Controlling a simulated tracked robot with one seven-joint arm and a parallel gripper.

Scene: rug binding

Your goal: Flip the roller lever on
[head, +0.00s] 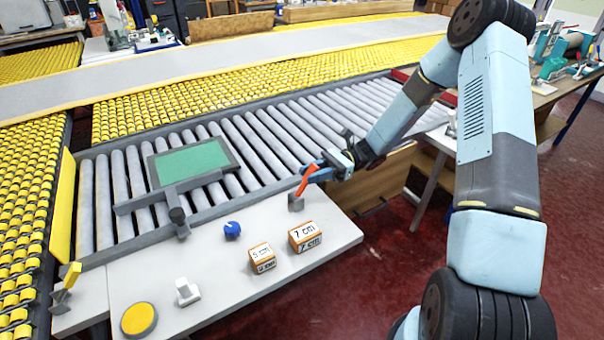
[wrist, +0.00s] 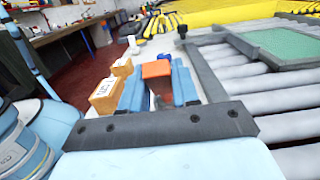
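A red-orange lever (head: 306,181) stands tilted on a small grey base (head: 296,203) at the table's back right edge, beside the rollers. Its top leans right toward my gripper. In the wrist view its orange end (wrist: 156,69) shows between or just beyond the blue fingertips. My gripper (head: 317,170) is at the lever's upper end, with its two fingers apart; I cannot tell whether they touch the lever. A second, yellow lever (head: 71,274) stands at the far left. No label shows which is the roller lever.
On the white table (head: 225,287) are a blue knob (head: 232,230), two cm-marked boxes (head: 262,257) (head: 305,236), a white switch (head: 187,291) and a yellow button (head: 139,319). A green panel (head: 192,162) lies over the grey rollers (head: 275,135) behind.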

